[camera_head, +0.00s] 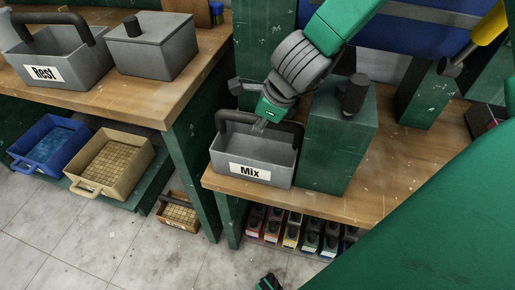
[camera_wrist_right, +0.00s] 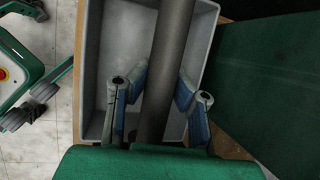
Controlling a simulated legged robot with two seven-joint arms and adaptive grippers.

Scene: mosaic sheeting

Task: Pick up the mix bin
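The mix bin (camera_head: 227,157) is a grey open box with a dark arched handle and a white "Mix" label on its front. It stands upright on the wooden bench near its left corner. My right gripper (camera_head: 261,125) is at the handle, pointing down at the bin. In the right wrist view the handle (camera_wrist_right: 167,60) runs between the two blue-padded fingers of the gripper (camera_wrist_right: 163,82). The fingers are spread on either side of it, with a narrow gap visible on the left; contact on the right is unclear. The bin interior (camera_wrist_right: 118,50) looks empty where visible.
A green block with a black knob (camera_head: 340,140) stands close against the bin's right side. A "Rest" bin (camera_head: 75,72) and a lidded grey box (camera_head: 155,55) sit on the left bench. Several small coloured containers (camera_head: 291,232) are on a shelf below. The bench front is clear.

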